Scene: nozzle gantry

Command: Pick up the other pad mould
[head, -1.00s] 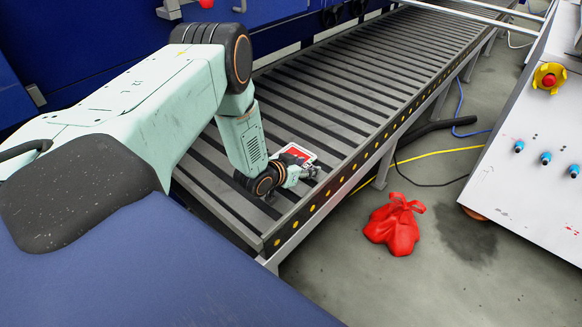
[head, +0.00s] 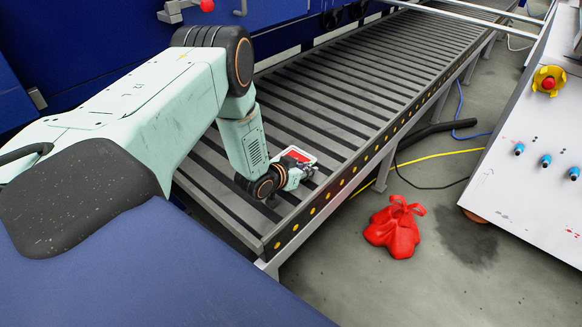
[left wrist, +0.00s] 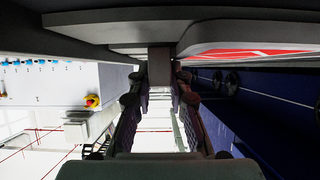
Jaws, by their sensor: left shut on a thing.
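The pad mould (head: 299,153) is a flat piece with a red and white top, low over the roller conveyor near its front end. My left gripper (head: 309,171) is shut on its near side and hides part of it. I cannot tell whether the mould touches the rollers. In the left wrist view the mould's grey body (left wrist: 110,20) fills the top of the picture, with a red and white face (left wrist: 250,53) at the right. The two fingers (left wrist: 160,75) reach up to it. My right gripper is not in view.
The roller conveyor (head: 345,75) runs back to the upper right, and its visible rollers are clear. A blue machine (head: 110,30) stands behind it. A red bag (head: 394,230) lies on the floor at right, near cables and a white cabinet (head: 530,175) with a yellow-ringed red button.

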